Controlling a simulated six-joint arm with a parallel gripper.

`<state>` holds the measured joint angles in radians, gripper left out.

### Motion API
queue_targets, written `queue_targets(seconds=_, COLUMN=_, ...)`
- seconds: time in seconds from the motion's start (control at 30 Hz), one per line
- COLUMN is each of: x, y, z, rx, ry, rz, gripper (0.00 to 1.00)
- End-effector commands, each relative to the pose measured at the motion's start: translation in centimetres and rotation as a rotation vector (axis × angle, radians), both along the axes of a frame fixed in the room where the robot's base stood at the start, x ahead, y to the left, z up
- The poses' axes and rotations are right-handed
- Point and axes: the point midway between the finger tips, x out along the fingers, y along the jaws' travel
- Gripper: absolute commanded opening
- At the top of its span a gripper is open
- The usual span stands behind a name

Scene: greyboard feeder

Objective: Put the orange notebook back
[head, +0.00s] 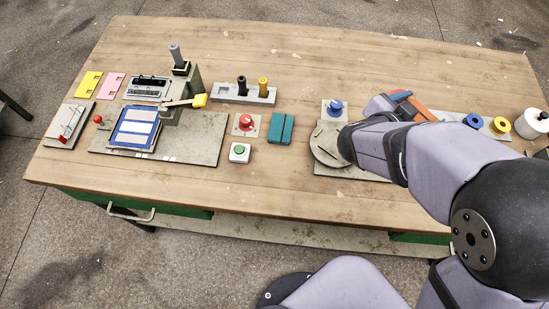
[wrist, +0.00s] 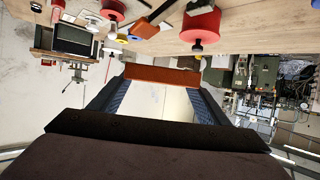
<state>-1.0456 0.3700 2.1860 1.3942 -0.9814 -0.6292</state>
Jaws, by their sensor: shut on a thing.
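My gripper (wrist: 160,92) is shut on the orange notebook (wrist: 162,76). In the wrist view, the notebook is an orange-brown strip spanning the two blue-padded fingertips. In the head view, part of the orange notebook (head: 420,107) shows beyond my wrist, over the right part of the bench. My arm hides the rest of it and most of the gripper there. I cannot tell its height above the bench. A teal notebook (head: 281,129) of similar kind lies flat near the middle of the bench.
Blue and yellow spools (head: 499,125) and a white roll (head: 532,123) stand at the right. A round disc fixture (head: 326,146) stands left of my wrist. A red button (head: 245,122), a green button (head: 239,152) and a press station (head: 205,140) are further left. The back middle is clear.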

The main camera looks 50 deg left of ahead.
Motion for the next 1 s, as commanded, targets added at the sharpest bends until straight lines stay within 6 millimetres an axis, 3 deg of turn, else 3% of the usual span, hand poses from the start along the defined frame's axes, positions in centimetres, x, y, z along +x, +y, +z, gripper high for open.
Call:
queue_targets(seconds=0.1, x=2.0, y=0.7, z=1.9, rx=0.005, ry=-0.005, rz=0.112, gripper=0.43)
queue_targets(seconds=0.27, x=2.8, y=3.5, z=4.1, rx=0.000, ry=-0.005, rz=0.315, gripper=0.43)
queue_targets(seconds=0.5, x=1.1, y=8.0, z=5.6, rx=-0.001, ry=-0.001, rz=0.584, gripper=0.43)
queue_targets(seconds=1.0, x=-3.5, y=13.0, z=6.0, rx=0.000, ry=-0.002, rz=0.903, gripper=0.43)
